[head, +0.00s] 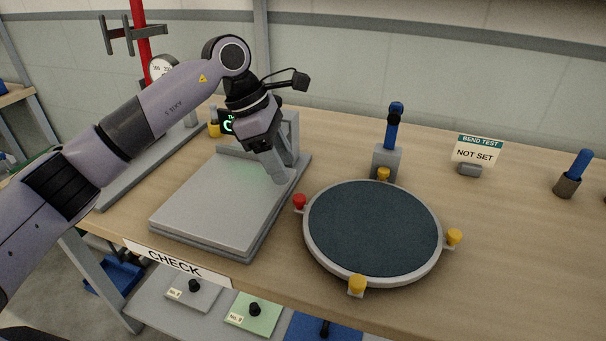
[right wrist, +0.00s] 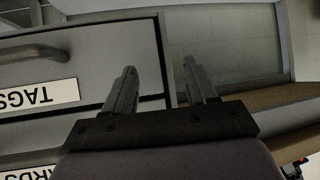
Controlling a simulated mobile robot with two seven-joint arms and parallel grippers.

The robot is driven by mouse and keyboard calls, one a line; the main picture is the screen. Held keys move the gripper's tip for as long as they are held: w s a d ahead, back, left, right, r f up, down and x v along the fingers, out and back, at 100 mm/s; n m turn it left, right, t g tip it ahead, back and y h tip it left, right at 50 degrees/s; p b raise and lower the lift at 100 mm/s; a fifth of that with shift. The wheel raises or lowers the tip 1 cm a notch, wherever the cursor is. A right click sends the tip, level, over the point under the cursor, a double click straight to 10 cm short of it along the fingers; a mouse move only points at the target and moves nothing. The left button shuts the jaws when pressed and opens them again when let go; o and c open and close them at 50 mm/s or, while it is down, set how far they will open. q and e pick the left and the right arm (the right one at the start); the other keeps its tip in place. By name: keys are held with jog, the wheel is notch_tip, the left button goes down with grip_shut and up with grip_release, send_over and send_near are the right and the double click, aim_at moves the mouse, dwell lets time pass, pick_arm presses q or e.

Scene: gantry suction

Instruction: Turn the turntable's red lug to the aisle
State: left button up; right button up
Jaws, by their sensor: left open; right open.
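The turntable (head: 372,228) is a round disc with a dark top and a pale rim, lying on the wooden bench. Its red lug (head: 299,202) is at the left of the rim, facing the grey scale plate. Yellow lugs sit at the back (head: 383,174), the right (head: 454,237) and the front (head: 357,284). My left gripper (head: 283,178) points down above the right part of the scale plate, left of and behind the red lug, apart from it. It is open and empty. My right gripper (right wrist: 165,90) shows only in the right wrist view, open and empty, away from the turntable.
The grey scale plate (head: 205,205) is left of the turntable. A blue-handled lever on a grey block (head: 386,160) stands close behind it. A "NOT SET" sign (head: 474,152) and another blue handle (head: 574,172) stand right. A drawer labelled TAGS (right wrist: 38,96) faces my right wrist.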

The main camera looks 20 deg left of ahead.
aim_at(300, 197)
pick_arm(q)
jog(key=shift+p+x, duration=0.3)
jog(key=shift+x, duration=3.15)
jog(key=shift+s, duration=0.1)
jog(key=shift+d, duration=0.1)
grip_shut()
